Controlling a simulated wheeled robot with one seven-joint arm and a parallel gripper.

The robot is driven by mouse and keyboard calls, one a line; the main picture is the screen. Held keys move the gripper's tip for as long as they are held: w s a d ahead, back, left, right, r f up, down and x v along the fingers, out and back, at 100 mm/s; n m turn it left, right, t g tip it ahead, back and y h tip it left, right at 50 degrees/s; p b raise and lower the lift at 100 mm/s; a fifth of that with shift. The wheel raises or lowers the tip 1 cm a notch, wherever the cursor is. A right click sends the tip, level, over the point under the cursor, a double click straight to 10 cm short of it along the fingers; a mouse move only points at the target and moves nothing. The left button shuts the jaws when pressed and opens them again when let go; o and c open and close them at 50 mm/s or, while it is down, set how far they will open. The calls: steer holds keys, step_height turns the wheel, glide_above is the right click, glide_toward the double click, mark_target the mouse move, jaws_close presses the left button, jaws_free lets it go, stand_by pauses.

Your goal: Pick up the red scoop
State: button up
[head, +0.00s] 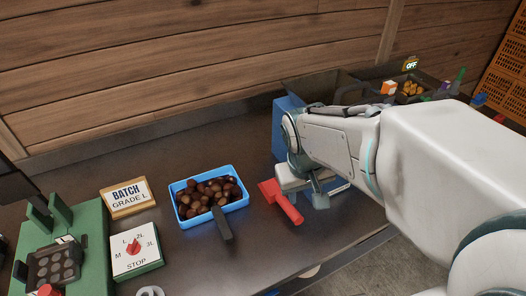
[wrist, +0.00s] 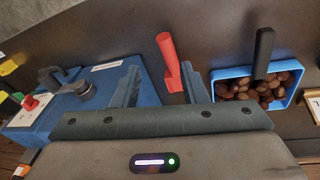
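The red scoop (head: 287,208) lies on the dark table to the right of a blue tray of chestnuts. In the wrist view the scoop (wrist: 168,58) has its handle pointing away from my gripper, toward the top of the picture. My gripper (head: 306,186) is just to the right of the scoop in the head view, partly hidden by my arm. In the wrist view my gripper (wrist: 163,84) has its two fingers wide apart, with nothing held. The scoop shows between and beyond the fingertips; its head end is close to the right finger. I cannot tell the height gap.
The blue tray (head: 243,205) holds chestnuts and a dark-handled tool (head: 222,224). A batch sign (head: 128,197), a dial box (head: 135,258) and a green fixture (head: 94,250) stand at left. A blue box (wrist: 100,102) is beside my gripper. The table's front edge is near the scoop.

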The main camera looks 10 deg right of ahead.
mark_target(291, 209)
steer(key=w+a+f+n+g, duration=0.1)
steer(key=w+a+f+n, duration=0.15)
steer(key=w+f, duration=0.35)
steer(key=shift+h, duration=0.3)
steer(key=f, duration=0.2)
steer(key=w+d+f, duration=0.1)
steer(key=f, duration=0.4)
steer(key=shift+w+d+f, duration=0.35)
steer(key=shift+w+f, duration=0.05)
steer(key=f, duration=0.2)
steer(key=d+f+b, duration=0.1)
steer(key=f, duration=0.2)
jaws_close()
